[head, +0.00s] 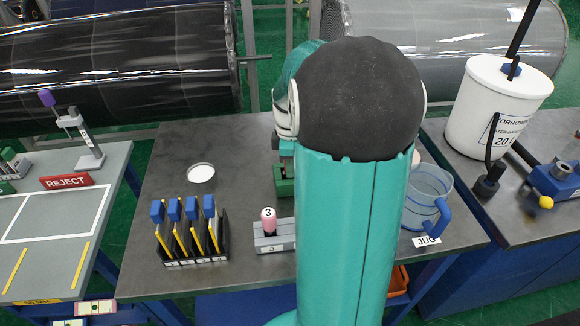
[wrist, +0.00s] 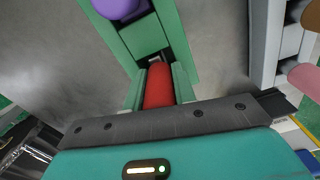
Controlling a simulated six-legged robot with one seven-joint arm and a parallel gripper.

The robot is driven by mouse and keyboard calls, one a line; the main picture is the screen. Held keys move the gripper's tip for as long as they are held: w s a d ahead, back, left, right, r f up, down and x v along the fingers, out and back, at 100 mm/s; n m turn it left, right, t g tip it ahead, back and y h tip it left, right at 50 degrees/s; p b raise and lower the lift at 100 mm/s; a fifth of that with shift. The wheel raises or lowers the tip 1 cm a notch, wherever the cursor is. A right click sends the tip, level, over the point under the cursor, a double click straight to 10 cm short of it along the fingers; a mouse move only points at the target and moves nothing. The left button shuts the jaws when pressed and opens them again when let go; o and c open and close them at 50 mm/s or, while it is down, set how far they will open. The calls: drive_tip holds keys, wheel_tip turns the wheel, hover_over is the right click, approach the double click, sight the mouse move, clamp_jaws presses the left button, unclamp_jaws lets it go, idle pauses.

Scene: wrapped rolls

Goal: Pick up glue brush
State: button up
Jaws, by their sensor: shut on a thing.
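In the wrist view a red rounded handle (wrist: 158,84), which I take to be the glue brush, sits between the green fingers of my gripper (wrist: 159,88). My gripper is shut on it. The lower part of the tool is hidden, so its brush end cannot be seen. A green holder (wrist: 146,36) lies just beyond the fingers, with a purple rounded top (wrist: 120,8) in it. In the head view my arm covers my gripper and the handle; only part of the green holder (head: 284,186) shows beside the arm.
A grey holder with a pink knob (head: 268,220) stands just left of my arm. Left of it is a black rack (head: 195,262) with several blue-topped yellow sticks. A clear jug (head: 425,200) is right of my arm. The grey table (head: 150,200) is bare around the white disc (head: 201,172).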

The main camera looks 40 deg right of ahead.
drive_tip(key=shift+r, duration=0.1)
drive_tip(key=shift+r, duration=0.6)
drive_tip(key=s+a+r, duration=0.8)
drive_tip(key=s+r, duration=0.3)
drive_tip(key=shift+s+r, duration=0.2)
drive_tip(key=shift+r, duration=0.1)
drive_tip(key=shift+a, duration=0.1)
idle(1.1)
